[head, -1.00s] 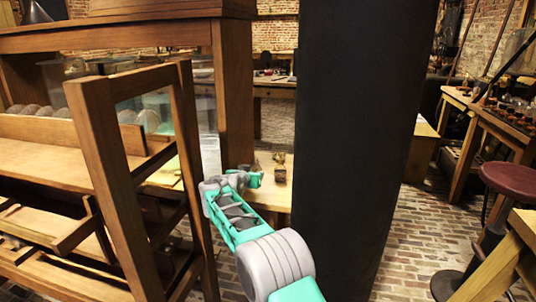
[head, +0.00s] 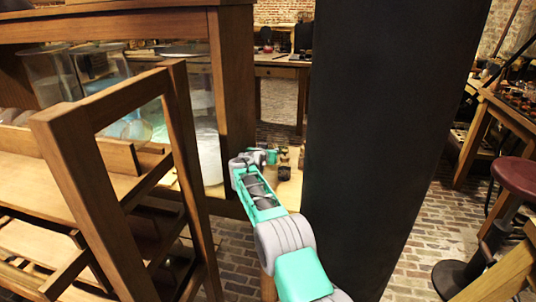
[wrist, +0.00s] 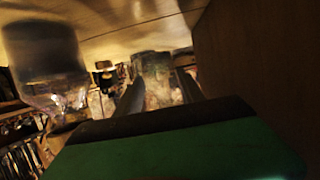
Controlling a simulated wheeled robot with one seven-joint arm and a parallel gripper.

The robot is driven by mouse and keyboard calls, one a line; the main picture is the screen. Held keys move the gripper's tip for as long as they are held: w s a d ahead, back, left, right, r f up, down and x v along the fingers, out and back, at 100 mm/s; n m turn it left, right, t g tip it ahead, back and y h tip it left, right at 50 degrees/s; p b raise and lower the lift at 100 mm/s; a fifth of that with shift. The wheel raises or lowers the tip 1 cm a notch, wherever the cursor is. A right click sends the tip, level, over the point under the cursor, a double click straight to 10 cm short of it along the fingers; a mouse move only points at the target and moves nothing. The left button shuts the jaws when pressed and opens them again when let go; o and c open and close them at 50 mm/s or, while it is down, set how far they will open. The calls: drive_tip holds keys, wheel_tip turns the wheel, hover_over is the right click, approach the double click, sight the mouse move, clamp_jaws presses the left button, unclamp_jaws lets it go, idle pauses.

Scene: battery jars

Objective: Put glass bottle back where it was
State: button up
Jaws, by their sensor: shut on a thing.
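In the wrist view, a pale, glassy bottle (wrist: 156,72) sits between the dark fingers of my gripper (wrist: 160,88), which is shut on it. Blur and darkness hide its finer outline. In the head view, my gripper (head: 268,156) is small and far out, over or near a low wooden bench (head: 290,188) beside the cabinet post. The bottle cannot be made out there.
A large clear jar (wrist: 52,75) is close on the left in the wrist view. In the head view, a wooden frame (head: 105,190) stands left of my arm and a black column (head: 390,130) right. Small dark items (head: 284,170) sit on the bench. Glass jars (head: 55,78) stand in the cabinet.

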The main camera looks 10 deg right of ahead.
drive_tip(key=shift+s+a+f, duration=0.15)
drive_tip(key=shift+a+f, duration=0.05)
drive_tip(key=shift+f, duration=0.55)
drive_tip(key=shift+d+f+b, duration=0.1)
drive_tip(key=shift+f+b, duration=0.2)
drive_tip(key=shift+f, duration=0.1)
drive_tip(key=o, duration=1.5)
drive_tip(key=shift+c, duration=0.2)
drive_tip(key=shift+p, duration=0.3)
drive_tip(key=v, duration=0.7)
drive_tip(key=shift+s+a+f, duration=0.25)
drive_tip(key=shift+s+a, duration=0.1)
drive_tip(key=shift+s, duration=0.1)
